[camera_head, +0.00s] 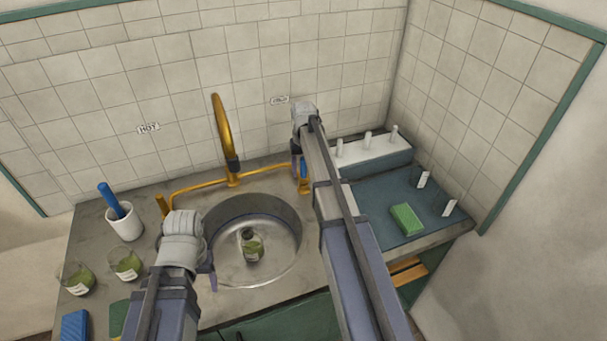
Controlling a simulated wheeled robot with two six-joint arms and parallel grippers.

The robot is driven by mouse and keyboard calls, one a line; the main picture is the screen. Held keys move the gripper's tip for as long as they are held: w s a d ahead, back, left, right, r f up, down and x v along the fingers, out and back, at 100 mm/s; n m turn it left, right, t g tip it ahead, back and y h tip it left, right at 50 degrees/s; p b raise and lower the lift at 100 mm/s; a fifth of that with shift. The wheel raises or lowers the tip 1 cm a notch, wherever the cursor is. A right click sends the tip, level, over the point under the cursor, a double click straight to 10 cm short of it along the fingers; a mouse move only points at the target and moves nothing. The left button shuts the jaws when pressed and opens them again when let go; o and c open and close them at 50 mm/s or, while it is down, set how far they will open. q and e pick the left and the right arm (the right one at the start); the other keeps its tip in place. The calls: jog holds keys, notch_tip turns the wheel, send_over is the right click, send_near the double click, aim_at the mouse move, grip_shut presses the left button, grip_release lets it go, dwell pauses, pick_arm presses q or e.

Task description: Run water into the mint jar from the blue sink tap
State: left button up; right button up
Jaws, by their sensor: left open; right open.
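A small glass jar with green contents and a pale label (252,247) stands in the round metal sink (284,258), below the brass spout (222,130); I cannot read its label. The blue tap handle (304,169) is on the brass fitting right of the spout, under the cold sign (280,100). My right gripper (298,165) is open at the blue handle; its arm hides part of it, and I cannot tell whether they touch. My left gripper (208,278) is open at the sink's left rim, apart from the jar. No water stream shows.
Two more jars with green contents (77,278) (126,265) stand left on the counter, near a white cup (124,222) with a blue-handled tool. A blue sponge (75,326) lies front left. A green sponge (407,219) lies on the right drainer.

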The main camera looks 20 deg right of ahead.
grip_shut()
dwell(0.5)
dwell(0.9)
